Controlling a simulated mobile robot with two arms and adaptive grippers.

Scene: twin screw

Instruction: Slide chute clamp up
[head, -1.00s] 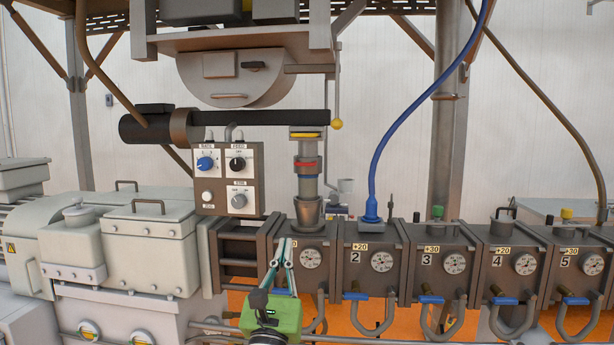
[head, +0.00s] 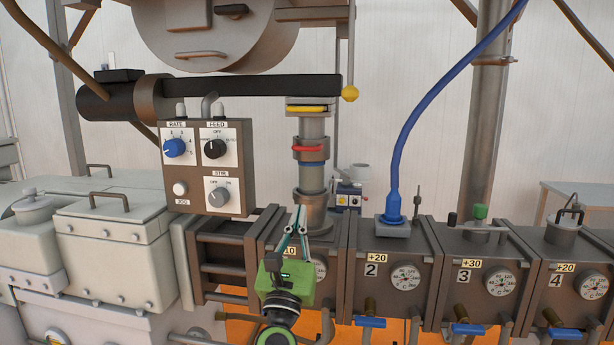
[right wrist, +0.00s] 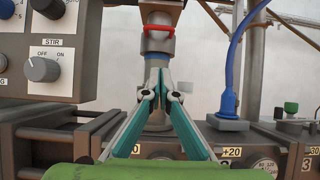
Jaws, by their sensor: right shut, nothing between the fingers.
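The vertical chute (head: 313,178) stands on the first barrel block, under the end of the dark horizontal feeder tube. The red clamp also shows in the right wrist view (right wrist: 157,28). My right gripper (head: 299,210) is shut and empty, fingertips pointing up in front of the chute's lower part, below the clamp. In the right wrist view its fingertips (right wrist: 157,62) meet in front of the chute. Whether they touch it I cannot tell. My left gripper is out of view.
A control box (head: 208,165) with RATE, FEED and STIR knobs hangs left of the chute. The dark feeder tube (head: 250,86) runs above it. A blue hose (head: 423,120) rises from block 2 on the right.

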